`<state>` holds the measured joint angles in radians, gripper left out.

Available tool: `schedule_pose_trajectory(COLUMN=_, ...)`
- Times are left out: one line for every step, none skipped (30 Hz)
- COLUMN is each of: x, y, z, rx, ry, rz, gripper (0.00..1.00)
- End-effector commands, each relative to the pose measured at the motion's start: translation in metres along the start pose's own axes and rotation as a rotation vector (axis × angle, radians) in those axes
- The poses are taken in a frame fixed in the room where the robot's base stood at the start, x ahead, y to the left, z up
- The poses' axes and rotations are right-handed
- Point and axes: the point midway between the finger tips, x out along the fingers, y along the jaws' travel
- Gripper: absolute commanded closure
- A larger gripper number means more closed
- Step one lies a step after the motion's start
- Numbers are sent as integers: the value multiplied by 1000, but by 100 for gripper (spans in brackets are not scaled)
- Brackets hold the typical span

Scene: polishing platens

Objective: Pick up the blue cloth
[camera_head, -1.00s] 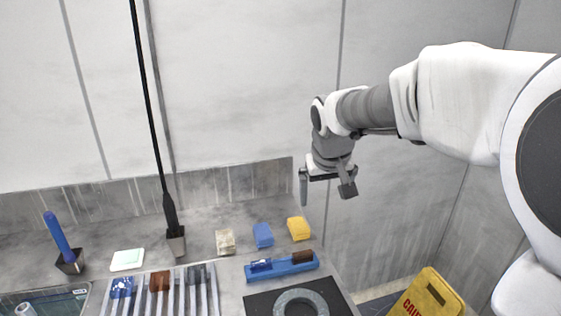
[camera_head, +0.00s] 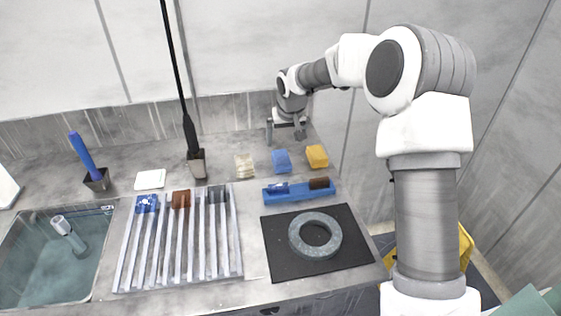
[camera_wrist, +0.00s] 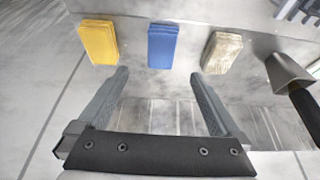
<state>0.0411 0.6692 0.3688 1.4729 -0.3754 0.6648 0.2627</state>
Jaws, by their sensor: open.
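The blue cloth (camera_head: 281,161) is a small folded block lying on the grey counter near its back wall, between a yellow cloth and a beige one. In the wrist view the blue cloth (camera_wrist: 162,46) lies beyond the fingertips, roughly in line with the gap between them. My gripper (camera_head: 286,130) is open and empty, above and behind the blue cloth in the head view. In the wrist view both fingers of my gripper (camera_wrist: 160,75) are apart with nothing between them.
The yellow cloth (camera_head: 317,156) and beige cloth (camera_head: 244,166) flank the blue one. A blue tray (camera_head: 300,192) lies in front. A black mat (camera_head: 278,252) bears a grey ring (camera_head: 315,236). A slotted rack (camera_head: 128,268), a black-handled tool in a holder (camera_head: 196,164) and a sink (camera_head: 22,280) are further left.

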Motion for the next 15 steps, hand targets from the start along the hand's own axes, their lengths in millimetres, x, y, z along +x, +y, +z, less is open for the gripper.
schedule_pose_trajectory(x=13, y=0, z=1, rx=-1, ry=-3, rz=-1, gripper=0)
schedule_pose_trajectory(x=19, y=0, z=1, rx=0, ry=-3, rz=-1, gripper=0)
schedule_pose_trajectory(x=26, y=0, z=1, rx=0, ry=-3, rz=-1, gripper=0)
schedule_pose_trajectory(x=30, y=0, z=1, rx=-1, ry=-3, rz=0, gripper=0)
schedule_pose_trajectory(x=34, y=0, z=0, rx=0, ry=-2, rz=0, gripper=0)
schedule_pose_trajectory(x=39, y=0, z=0, rx=0, ry=-2, rz=0, gripper=0)
schedule_pose_trajectory(x=42, y=0, z=0, rx=0, ry=-1, rz=-1, gripper=0)
schedule_pose_trajectory(x=44, y=0, z=0, rx=0, ry=0, rz=0, gripper=0)
schedule_pose_trajectory(x=46, y=0, z=0, rx=0, ry=0, rz=0, gripper=0)
schedule_pose_trajectory(x=48, y=0, z=0, rx=-1, ry=1, rz=0, gripper=0)
schedule_pose_trajectory(x=49, y=0, z=0, rx=-1, ry=1, rz=0, gripper=0)
schedule_pose_trajectory(x=51, y=0, z=0, rx=-1, ry=0, rz=0, gripper=0)
schedule_pose_trajectory(x=53, y=0, z=0, rx=-1, ry=0, rz=0, gripper=0)
schedule_pose_trajectory(x=56, y=-1, z=0, rx=-2, ry=-1, rz=0, gripper=0)
schedule_pose_trajectory(x=60, y=-1, z=0, rx=-1, ry=-2, rz=-1, gripper=0)
